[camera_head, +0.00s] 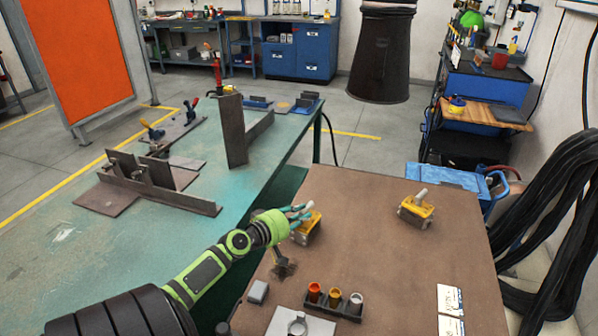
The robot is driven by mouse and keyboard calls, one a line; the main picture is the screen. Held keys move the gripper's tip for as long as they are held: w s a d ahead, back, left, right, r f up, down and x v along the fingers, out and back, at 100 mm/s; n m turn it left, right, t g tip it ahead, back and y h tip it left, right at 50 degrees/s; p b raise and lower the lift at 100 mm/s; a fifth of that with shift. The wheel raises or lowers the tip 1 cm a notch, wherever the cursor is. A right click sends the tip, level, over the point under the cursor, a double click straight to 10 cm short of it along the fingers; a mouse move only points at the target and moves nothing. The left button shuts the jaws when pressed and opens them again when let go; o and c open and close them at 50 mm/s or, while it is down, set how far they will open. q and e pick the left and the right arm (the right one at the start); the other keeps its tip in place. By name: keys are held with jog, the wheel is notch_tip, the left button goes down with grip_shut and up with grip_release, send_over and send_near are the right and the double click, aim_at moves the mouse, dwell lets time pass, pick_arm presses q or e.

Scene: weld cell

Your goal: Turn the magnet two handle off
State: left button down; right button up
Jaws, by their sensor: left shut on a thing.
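Two yellow switchable magnets rest on the brown table. The left magnet (306,232) is partly covered by my left gripper (302,212), whose fingers are shut on its light grey handle (311,206). The right magnet (416,211) stands apart, with its grey handle (421,195) tilted up to the right. I cannot tell from the picture which one is magnet two. My right gripper is not in view.
The brown table (365,245) is clear between the magnets. A rack (348,308) with coloured cups, a grey block (258,291) and white cards (450,300) lie near the front. A green welding table (150,235) with steel plates is left. A dark extraction hood (381,60) hangs above.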

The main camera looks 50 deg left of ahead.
pick_arm(q)
jog(key=shift+d, duration=0.1)
jog(key=c, duration=1.2)
grip_release()
jog(key=shift+s, duration=0.15)
jog(key=v, duration=1.1)
jog(key=shift+s+r, duration=0.1)
jog(key=shift+s, duration=0.3)
